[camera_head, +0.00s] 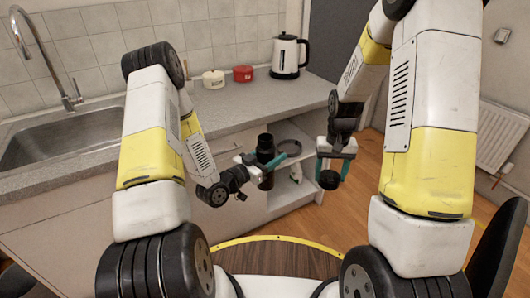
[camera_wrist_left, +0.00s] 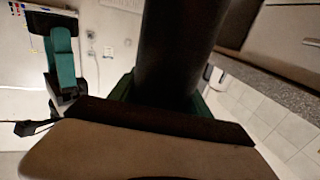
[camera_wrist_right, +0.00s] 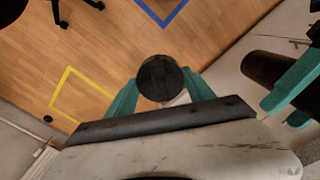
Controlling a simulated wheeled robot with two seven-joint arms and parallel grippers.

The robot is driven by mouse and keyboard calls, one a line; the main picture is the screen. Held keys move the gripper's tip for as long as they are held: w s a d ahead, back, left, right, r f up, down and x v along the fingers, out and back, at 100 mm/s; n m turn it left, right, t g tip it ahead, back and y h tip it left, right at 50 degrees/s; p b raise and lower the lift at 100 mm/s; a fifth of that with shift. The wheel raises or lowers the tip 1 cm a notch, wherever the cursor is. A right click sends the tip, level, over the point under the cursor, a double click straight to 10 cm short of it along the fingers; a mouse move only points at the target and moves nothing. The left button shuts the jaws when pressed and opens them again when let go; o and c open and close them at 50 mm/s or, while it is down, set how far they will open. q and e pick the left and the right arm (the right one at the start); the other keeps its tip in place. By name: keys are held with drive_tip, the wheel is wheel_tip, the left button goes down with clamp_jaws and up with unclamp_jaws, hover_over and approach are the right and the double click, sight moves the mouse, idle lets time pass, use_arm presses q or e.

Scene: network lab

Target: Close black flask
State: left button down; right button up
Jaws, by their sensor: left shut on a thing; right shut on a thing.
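The black flask (camera_head: 265,158) is upright in my left gripper (camera_head: 262,167), in front of the open cabinet. In the left wrist view the flask (camera_wrist_left: 178,45) fills the space between the green fingers, which are shut on its sides. My right gripper (camera_head: 333,174) is shut on a round black lid (camera_head: 329,180), to the right of the flask and apart from it. In the right wrist view the lid (camera_wrist_right: 160,78) sits between the green fingertips. The flask (camera_wrist_right: 272,70) also shows there at the right, beside my left gripper's fingers. The flask's opening is not clearly visible.
The counter (camera_head: 225,105) holds a kettle (camera_head: 287,57), a red pot (camera_head: 243,74) and a white pot (camera_head: 213,79). A sink (camera_head: 60,135) is at the left. The open cabinet shelf (camera_head: 292,190) lies behind the flask. Wooden floor is clear at the right.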

drive_tip(key=w+a+r, duration=0.2)
drive_tip(key=a+r, duration=0.7)
drive_tip(key=a, duration=0.1)
drive_tip(key=w+a+r+n, duration=0.1)
drive_tip(key=w+a+r, duration=0.1)
drive_tip(key=a+r, duration=0.7)
drive_tip(key=shift+w+a+r, duration=0.15)
drive_tip(key=shift+w+a, duration=0.2)
drive_tip(key=shift+a, duration=0.6)
drive_tip(key=shift+f, duration=2)
drive_tip(key=shift+s, duration=0.1)
drive_tip(key=shift+f, duration=0.85)
drive_tip(key=shift+f, duration=0.55)
